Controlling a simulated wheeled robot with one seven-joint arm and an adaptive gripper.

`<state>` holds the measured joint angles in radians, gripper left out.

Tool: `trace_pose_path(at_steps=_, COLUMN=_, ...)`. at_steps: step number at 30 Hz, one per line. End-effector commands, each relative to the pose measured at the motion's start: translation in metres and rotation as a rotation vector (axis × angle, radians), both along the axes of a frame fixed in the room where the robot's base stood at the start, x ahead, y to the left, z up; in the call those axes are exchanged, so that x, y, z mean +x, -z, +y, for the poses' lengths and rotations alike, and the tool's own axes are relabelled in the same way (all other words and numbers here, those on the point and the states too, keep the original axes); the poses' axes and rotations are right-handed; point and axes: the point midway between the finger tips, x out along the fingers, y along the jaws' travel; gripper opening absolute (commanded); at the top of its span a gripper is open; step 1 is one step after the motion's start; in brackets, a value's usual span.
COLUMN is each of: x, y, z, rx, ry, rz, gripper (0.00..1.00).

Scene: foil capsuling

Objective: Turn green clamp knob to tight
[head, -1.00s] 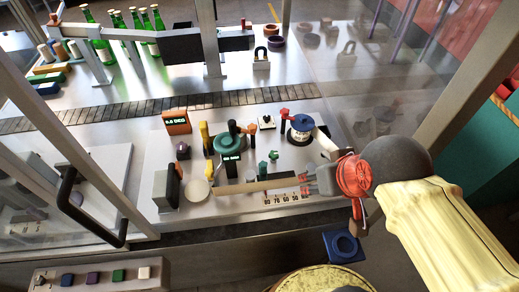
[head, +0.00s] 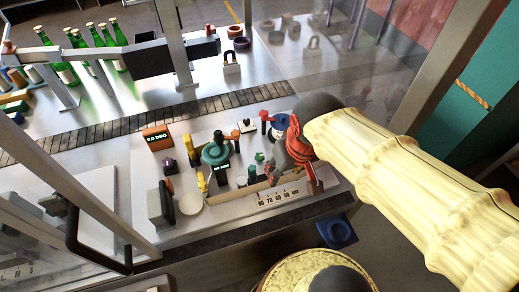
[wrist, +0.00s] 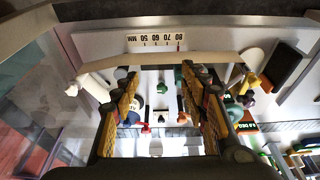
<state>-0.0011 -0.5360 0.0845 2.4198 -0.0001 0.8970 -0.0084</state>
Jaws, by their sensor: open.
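A small green knob (head: 259,157) stands on the grey fixture plate, right of a larger round teal-green part (head: 215,152). A short dark green post (head: 252,172) stands just in front of it, and I cannot tell for certain which one is the clamp knob. My gripper (wrist: 162,78) is open and empty, its two yellow-and-black fingers pointing over the plate. A dark green piece (wrist: 178,74) shows between the fingertips, close to the right finger. In the head view my wrist hides much of the gripper, which is just right of the small green knob.
A beige bar and a millimetre scale (head: 278,197) lie along the plate's front. An orange display (head: 157,138) reads about 0.0 DEG. A blue-topped part (head: 278,122) with a red handle stands behind my wrist. Green bottles (head: 104,48) stand beyond the conveyor.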

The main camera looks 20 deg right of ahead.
Motion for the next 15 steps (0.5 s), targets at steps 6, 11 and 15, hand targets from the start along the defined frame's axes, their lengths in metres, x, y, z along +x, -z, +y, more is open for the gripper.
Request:
trace_pose_path(at_steps=6, x=0.037, y=0.012, z=0.000, rx=-0.009, ry=-0.040, rz=0.144, gripper=0.44)
trace_pose_path(at_steps=11, x=0.075, y=0.034, z=0.001, rx=-0.019, ry=-0.120, rz=0.246, gripper=0.44)
trace_pose_path(at_steps=15, x=0.111, y=0.062, z=0.001, rx=-0.028, ry=-0.225, rz=0.312, gripper=0.44)
